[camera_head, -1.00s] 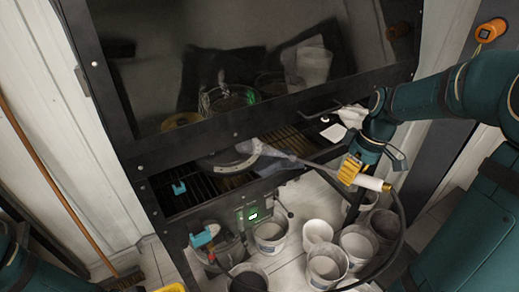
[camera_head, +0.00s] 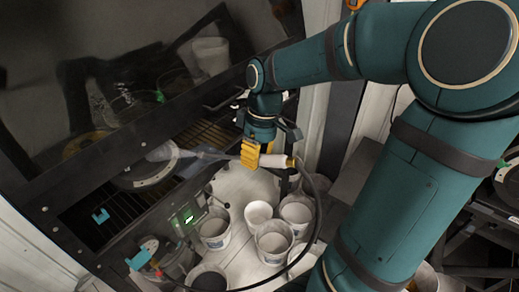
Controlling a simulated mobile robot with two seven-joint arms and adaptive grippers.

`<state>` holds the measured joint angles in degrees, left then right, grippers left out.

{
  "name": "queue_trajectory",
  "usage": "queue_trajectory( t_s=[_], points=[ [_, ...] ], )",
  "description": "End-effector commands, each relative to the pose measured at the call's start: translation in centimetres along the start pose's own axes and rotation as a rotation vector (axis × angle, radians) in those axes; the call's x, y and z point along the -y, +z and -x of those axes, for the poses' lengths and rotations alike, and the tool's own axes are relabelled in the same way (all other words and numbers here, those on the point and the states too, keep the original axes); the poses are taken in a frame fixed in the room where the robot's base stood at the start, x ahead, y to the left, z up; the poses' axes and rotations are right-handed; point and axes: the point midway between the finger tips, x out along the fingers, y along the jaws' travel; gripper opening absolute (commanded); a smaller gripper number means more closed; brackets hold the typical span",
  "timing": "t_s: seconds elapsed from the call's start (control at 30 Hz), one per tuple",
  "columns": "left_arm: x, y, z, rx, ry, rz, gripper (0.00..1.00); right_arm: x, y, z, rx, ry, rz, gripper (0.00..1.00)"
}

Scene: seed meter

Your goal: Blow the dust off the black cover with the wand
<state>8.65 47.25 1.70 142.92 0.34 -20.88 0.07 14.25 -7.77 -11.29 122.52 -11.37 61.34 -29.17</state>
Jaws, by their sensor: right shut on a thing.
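My right gripper (camera_head: 251,152), with yellow fingers, is shut on the wand, whose pale handle (camera_head: 275,160) sticks out to the right with a black hose (camera_head: 317,205) looping down from it. The wand points left into the front opening of the dark cabinet, and a translucent grey streak (camera_head: 205,154) stretches from its front. A round dark piece with a pale grey rim (camera_head: 146,183), seemingly the black cover, lies on the grating just beyond the streak. Its far part is hidden by the cabinet's front edge and glass. My left gripper is out of view.
Several white buckets (camera_head: 273,240) stand below on the right. A box with a green display (camera_head: 187,217) sits at the cabinet's front. Teal clips (camera_head: 101,215) are near the opening's left end. The cabinet's sloping glass (camera_head: 90,75) overhangs the opening.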

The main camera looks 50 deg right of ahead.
Motion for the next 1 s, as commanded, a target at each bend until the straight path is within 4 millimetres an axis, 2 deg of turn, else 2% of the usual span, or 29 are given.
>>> queue_trajectory(
  t_s=[0.03,0.1,0.3,0.43,0.57,1.0],
  points=[
    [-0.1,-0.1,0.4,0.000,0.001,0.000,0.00,1.6,0.4,0.9,0.005,0.010,-0.015,0.00],
    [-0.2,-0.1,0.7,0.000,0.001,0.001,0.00,3.1,1.1,1.5,0.015,0.025,-0.046,0.00],
    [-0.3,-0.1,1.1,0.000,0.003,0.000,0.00,5.7,2.5,2.5,0.033,0.064,-0.111,0.00],
    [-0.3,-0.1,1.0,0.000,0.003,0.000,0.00,6.0,2.4,2.4,0.035,0.072,-0.125,0.00],
    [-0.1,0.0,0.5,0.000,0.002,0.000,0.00,5.8,1.5,1.9,0.037,0.073,-0.125,0.00],
    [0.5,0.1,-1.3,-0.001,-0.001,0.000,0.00,5.0,-3.5,-0.5,0.036,0.072,-0.125,0.00]
  ],
)
